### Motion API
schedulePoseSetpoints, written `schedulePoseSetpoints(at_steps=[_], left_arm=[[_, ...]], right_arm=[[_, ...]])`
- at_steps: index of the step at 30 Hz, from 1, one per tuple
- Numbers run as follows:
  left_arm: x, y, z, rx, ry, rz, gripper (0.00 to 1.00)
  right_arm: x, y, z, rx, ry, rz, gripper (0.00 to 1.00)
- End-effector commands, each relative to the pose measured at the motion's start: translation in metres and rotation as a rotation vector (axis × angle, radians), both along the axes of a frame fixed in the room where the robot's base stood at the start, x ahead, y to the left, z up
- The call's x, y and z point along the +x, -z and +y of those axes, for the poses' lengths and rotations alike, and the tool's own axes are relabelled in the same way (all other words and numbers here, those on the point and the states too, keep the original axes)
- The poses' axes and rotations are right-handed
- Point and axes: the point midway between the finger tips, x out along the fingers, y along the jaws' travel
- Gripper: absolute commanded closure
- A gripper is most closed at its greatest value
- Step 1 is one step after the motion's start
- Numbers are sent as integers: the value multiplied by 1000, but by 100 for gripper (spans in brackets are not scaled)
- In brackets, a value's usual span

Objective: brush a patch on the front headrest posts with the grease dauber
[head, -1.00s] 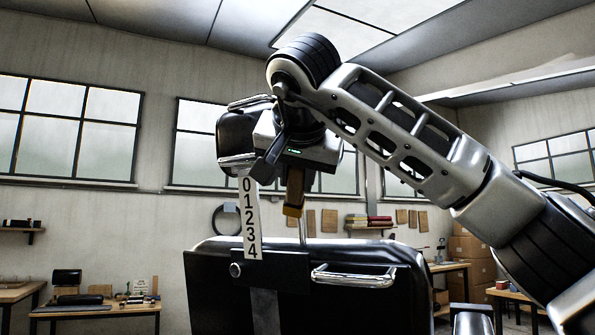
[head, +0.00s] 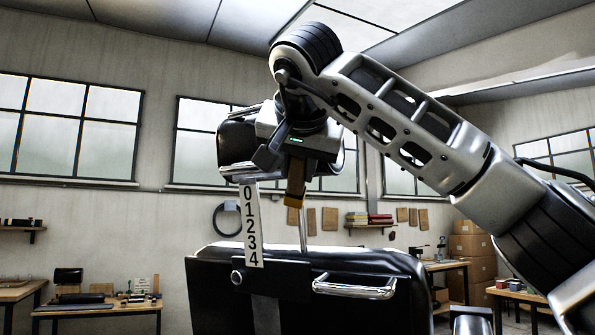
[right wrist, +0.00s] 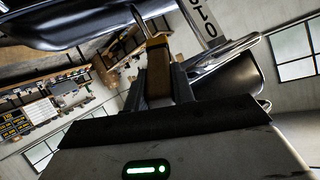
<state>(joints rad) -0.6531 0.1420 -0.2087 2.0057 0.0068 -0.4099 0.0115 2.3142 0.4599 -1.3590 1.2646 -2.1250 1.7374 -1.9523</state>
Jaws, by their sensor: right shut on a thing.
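My right gripper (head: 297,160) is shut on the grease dauber (head: 296,182), which has a brown body and points down with a yellowish tip. The dauber also shows between the fingers in the right wrist view (right wrist: 158,65). The black headrest (head: 234,142) is partly hidden behind my gripper. One headrest post is a flat plate marked 0 to 4 (head: 251,225); the other is a thin metal post (head: 303,232). The dauber's tip is close to the upper visible part of the thin post; I cannot tell if they touch. My left gripper is not in view.
The black chair back (head: 215,295) stands below, with a chrome handle (head: 355,288) on its right. A chrome bar (right wrist: 232,48) runs beside the gripper in the right wrist view. Benches (head: 100,307) and cardboard boxes (head: 468,245) stand farther back.

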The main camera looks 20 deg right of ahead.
Motion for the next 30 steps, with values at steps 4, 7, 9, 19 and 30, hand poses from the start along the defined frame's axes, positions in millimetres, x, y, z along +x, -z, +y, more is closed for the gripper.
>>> schedulePoseSetpoints(at_steps=[4, 7, 9, 19, 30], left_arm=[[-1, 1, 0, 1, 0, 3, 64], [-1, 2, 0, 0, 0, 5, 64], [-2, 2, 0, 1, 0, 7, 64], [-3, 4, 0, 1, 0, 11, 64], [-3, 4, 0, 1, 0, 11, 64]], right_arm=[[1, -3, -4, 1, 7, -11, 100], [1, -3, -3, 1, 8, -12, 100], [-1, -4, -1, 1, 9, -13, 100], [-19, -8, 24, -1, 3, -11, 100], [-35, -11, 45, 0, 6, -8, 100]])
